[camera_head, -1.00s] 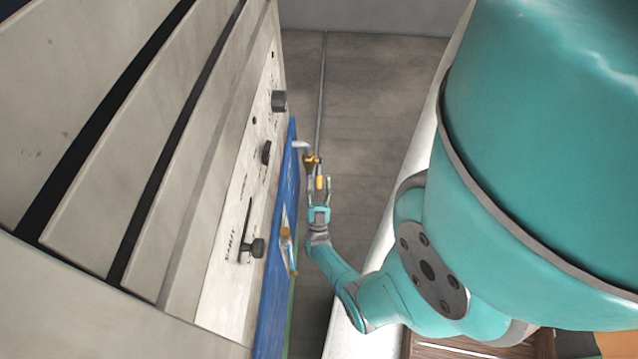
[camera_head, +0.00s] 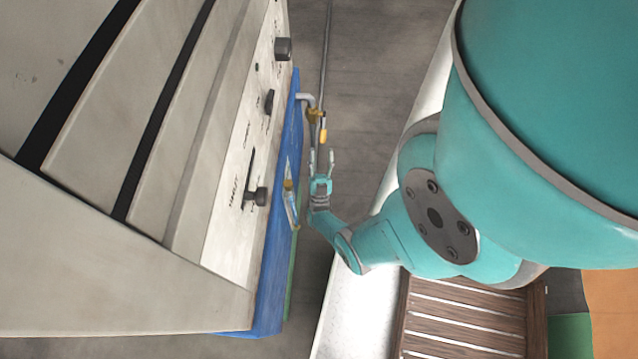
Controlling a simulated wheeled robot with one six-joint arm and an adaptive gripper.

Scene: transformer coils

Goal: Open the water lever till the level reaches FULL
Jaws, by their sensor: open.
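A brass-coloured valve with a yellow lever (camera_head: 323,135) sits on a thin grey pipe (camera_head: 306,98) beside the blue panel. The lever hangs down from the valve in the picture. My gripper (camera_head: 322,154) is just below the lever's end. Its two fingers are apart, pointing up toward the lever, with nothing held between them. A small gap seems to show between fingertips and lever, but contact is hard to judge at this size. I cannot make out a water level or a FULL mark.
A pale control panel (camera_head: 228,205) at left carries a black knob (camera_head: 283,49), a smaller knob (camera_head: 269,102) and a slotted lever (camera_head: 261,196). The blue panel (camera_head: 270,290) stands close left of my gripper. A slatted wooden pallet (camera_head: 465,318) lies at lower right.

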